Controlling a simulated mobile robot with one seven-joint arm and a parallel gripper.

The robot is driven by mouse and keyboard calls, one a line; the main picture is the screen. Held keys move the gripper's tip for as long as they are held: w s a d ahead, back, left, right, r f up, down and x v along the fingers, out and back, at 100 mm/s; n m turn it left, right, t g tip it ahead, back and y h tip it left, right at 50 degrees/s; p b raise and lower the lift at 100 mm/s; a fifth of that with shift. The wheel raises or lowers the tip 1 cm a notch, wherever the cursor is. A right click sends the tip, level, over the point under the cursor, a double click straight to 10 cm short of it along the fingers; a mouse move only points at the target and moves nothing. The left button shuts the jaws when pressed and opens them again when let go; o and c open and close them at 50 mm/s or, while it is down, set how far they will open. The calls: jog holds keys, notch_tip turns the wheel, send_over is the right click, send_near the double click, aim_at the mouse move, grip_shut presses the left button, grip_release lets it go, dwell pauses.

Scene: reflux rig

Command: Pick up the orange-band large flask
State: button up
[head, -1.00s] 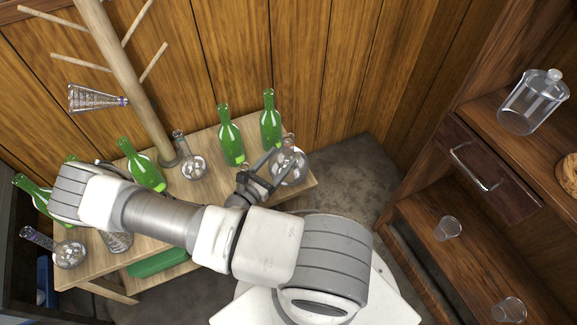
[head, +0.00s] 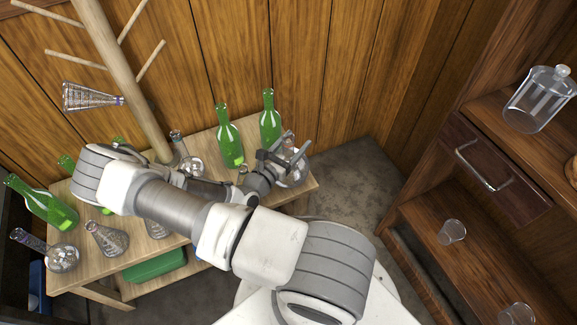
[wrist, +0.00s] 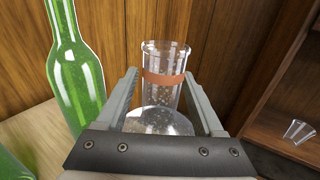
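The orange-band large flask (wrist: 163,60) is clear glass with an orange band round its neck, and it stands upright in the wrist view. In the head view its round body (head: 297,174) shows at the table's right end, partly hidden by my gripper (head: 295,144). In the wrist view my gripper (wrist: 160,77) is open, with one finger on each side of the flask's neck. A gap shows at the left finger; the right finger looks very close, and I cannot tell if it touches.
A green bottle (wrist: 75,68) stands just left of my gripper; more green bottles and flasks stand along the wooden table (head: 85,275). A wooden peg stand (head: 122,75) rises behind. Wooden shelves (head: 425,215) with glassware are at the right.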

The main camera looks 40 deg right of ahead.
grip_shut()
dwell(1.2)
